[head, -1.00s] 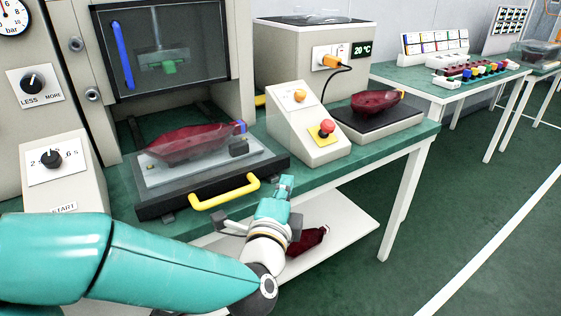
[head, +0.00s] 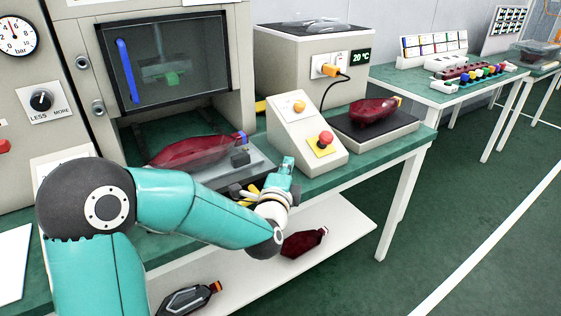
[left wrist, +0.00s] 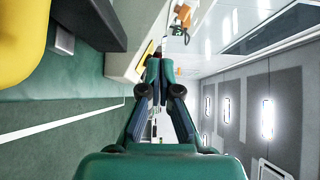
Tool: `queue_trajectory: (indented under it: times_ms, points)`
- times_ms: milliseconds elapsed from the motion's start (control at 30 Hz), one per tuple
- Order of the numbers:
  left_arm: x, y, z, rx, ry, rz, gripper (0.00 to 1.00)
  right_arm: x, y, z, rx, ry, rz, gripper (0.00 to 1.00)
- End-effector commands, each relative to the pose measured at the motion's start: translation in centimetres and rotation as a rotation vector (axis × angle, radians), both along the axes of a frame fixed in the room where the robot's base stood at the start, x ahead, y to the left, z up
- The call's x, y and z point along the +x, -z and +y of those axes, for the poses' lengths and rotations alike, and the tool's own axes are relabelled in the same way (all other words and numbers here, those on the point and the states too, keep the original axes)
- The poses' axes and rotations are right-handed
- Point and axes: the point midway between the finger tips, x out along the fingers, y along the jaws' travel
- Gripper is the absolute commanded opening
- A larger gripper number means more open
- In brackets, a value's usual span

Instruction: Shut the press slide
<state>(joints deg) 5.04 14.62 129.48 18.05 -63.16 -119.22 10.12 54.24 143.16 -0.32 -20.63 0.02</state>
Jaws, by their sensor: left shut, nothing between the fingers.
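The press slide (head: 262,168) stands out from under the press window (head: 165,60). A red tail lamp (head: 195,152) with a blue end lies on it. Its yellow handle (head: 253,188) is mostly hidden behind my left arm in the head view; a large yellow part at the upper left of the left wrist view looks like the handle (left wrist: 20,40). My left gripper (head: 287,163) is shut and empty, beside the slide's right front corner, its fingers pointing toward the sloped control box. Its closed fingers show in the left wrist view (left wrist: 153,62). My right gripper is not in view.
The control box (head: 308,135) with orange and red buttons stands close ahead of my left gripper. A scale (head: 375,138) bears another red lamp. The white shelf (head: 345,225) below holds a red lamp (head: 303,243) and a dark lamp (head: 190,298). Green floor is free at right.

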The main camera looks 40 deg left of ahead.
Motion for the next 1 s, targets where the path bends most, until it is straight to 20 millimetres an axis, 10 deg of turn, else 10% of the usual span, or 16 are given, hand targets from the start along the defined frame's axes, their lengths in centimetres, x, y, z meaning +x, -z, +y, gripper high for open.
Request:
queue_trajectory:
  times_ms: [767,1000]
  points:
    - [0.7,0.1,2.4,-0.001,-0.005,0.000,0.00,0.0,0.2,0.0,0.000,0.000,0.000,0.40]
    - [2.0,0.2,5.8,0.001,-0.010,-0.002,0.00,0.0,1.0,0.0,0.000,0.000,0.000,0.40]
